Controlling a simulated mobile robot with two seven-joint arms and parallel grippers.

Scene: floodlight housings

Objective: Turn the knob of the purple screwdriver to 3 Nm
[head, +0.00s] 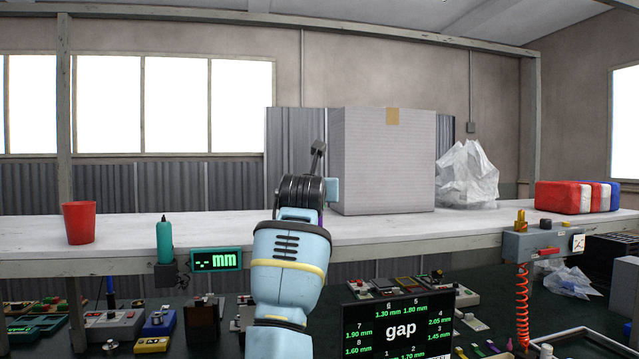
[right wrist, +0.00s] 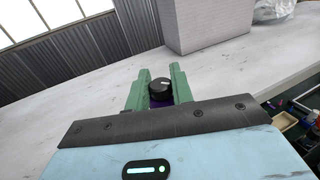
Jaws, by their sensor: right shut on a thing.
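The purple screwdriver (right wrist: 159,103) shows in the right wrist view between the green fingers of my right gripper (right wrist: 158,80). Its black knob (right wrist: 160,87) with a small white mark faces the camera; I cannot read a torque setting. The gripper is shut on the screwdriver, with a finger on each side. In the head view my right arm hides nearly all of it. Only a thin purple sliver (head: 321,216) shows beside my wrist, in front of the white shelf. My left gripper is in neither view.
A white shelf (head: 120,204) crosses behind my wrist, bearing a red cup (head: 79,222), a large pale box (head: 385,160) and a plastic bag (head: 467,175). A teal screwdriver (head: 164,240) stands at its front edge. A gap display (head: 400,325) and several small devices crowd the bench below.

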